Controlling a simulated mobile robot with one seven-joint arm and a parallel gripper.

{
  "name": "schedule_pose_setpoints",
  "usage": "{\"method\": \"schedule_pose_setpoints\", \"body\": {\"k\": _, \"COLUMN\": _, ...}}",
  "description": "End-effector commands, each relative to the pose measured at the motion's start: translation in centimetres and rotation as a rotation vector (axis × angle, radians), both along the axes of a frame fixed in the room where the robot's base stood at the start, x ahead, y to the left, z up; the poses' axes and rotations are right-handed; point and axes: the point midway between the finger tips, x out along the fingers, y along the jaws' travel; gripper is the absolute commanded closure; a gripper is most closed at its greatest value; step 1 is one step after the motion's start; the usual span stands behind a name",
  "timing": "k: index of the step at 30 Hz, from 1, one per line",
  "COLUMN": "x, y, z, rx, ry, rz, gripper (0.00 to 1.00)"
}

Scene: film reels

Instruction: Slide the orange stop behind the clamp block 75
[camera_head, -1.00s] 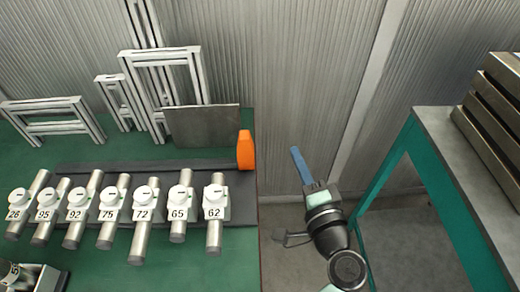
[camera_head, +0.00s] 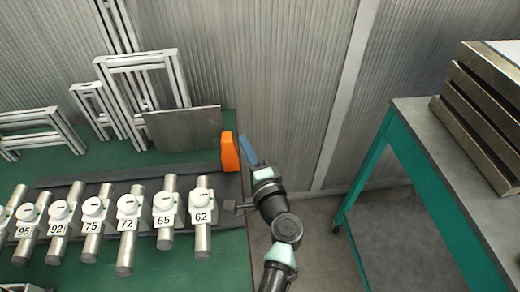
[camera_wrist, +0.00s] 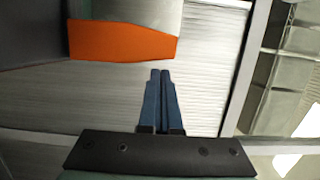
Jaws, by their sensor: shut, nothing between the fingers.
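The orange stop (camera_head: 230,152) stands upright at the right end of the dark rail behind the row of clamp blocks, at the bench's right edge. The clamp block 75 (camera_head: 93,212) is in the row, between 92 and 72. My gripper (camera_head: 245,142) is shut and empty, its blue fingers just right of the stop in the head view; contact cannot be told there. In the wrist view the stop (camera_wrist: 120,42) lies ahead and left of my shut fingers (camera_wrist: 160,75), with a small gap showing.
Clamp blocks 72 (camera_head: 127,208), 65 (camera_head: 164,206) and 62 (camera_head: 203,205) stand in front of the rail (camera_head: 110,176). A metal plate (camera_head: 182,128) and frames (camera_head: 140,85) stand behind it. A teal-legged table (camera_head: 430,130) is at the right.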

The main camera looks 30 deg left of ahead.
Motion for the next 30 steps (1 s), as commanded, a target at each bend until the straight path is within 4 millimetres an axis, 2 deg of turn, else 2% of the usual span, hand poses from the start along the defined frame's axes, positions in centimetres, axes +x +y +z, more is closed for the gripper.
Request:
{"method": "schedule_pose_setpoints", "body": {"k": 4, "x": -0.6, "y": 0.8, "z": 0.0, "rx": -0.001, "ry": 0.0, "rz": 0.001, "gripper": 1.0}}
{"method": "schedule_pose_setpoints", "body": {"k": 15, "x": -0.8, "y": 1.0, "z": 0.0, "rx": -0.001, "ry": -0.001, "rz": -0.001, "gripper": 1.0}}
{"method": "schedule_pose_setpoints", "body": {"k": 24, "x": -3.3, "y": 4.2, "z": -0.1, "rx": -0.002, "ry": 0.0, "rz": 0.003, "gripper": 1.0}}
{"method": "schedule_pose_setpoints", "body": {"k": 30, "x": -3.4, "y": 4.4, "z": 0.0, "rx": -0.001, "ry": 0.001, "rz": 0.0, "gripper": 1.0}}
